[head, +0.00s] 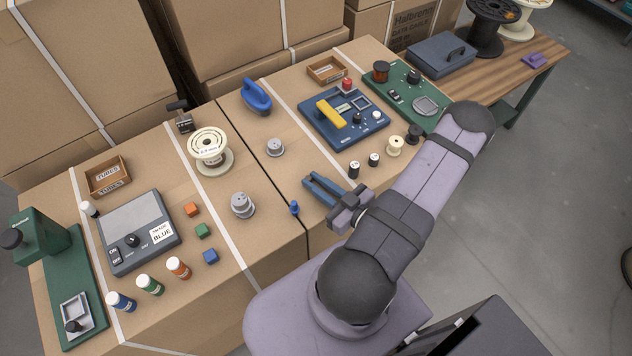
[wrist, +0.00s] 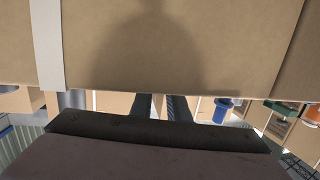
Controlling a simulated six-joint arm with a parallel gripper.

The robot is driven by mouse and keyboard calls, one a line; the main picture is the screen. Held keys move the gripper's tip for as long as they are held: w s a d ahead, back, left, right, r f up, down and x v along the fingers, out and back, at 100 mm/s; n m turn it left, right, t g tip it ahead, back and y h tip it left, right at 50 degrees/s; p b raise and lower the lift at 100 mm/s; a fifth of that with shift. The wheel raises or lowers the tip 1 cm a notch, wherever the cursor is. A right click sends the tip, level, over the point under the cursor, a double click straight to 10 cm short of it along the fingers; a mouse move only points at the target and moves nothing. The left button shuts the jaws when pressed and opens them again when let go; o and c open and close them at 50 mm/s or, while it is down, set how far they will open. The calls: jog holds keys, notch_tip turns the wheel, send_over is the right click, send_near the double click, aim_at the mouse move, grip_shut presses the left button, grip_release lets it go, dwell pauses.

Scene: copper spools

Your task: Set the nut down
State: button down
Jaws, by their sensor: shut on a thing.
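My gripper (head: 318,187) is over the front part of the cardboard surface, to the right of a small blue peg (head: 295,208). Its two fingers point to the upper left. In the wrist view my gripper (wrist: 163,106) shows as two dark fingers with a narrow gap between them. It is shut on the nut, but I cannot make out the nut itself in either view. I cannot tell how high the fingers are above the surface.
A blue panel with a yellow handle (head: 330,112) lies behind my gripper. Small spools (head: 395,145) stand to its right. Grey weights (head: 242,205) and a grey knob (head: 275,147) stand to the left. Bare cardboard (head: 262,240) lies left of the peg.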

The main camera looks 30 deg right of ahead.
aim_at(330, 193)
jog(key=c, duration=1.7)
grip_release()
jog(key=shift+f, duration=0.15)
jog(key=shift+s, duration=0.1)
jog(key=shift+b+v, duration=0.9)
jog(key=shift+v, duration=1.4)
jog(key=shift+o, duration=0.3)
jog(key=shift+r+v, duration=0.2)
jog(key=shift+v, duration=1.1)
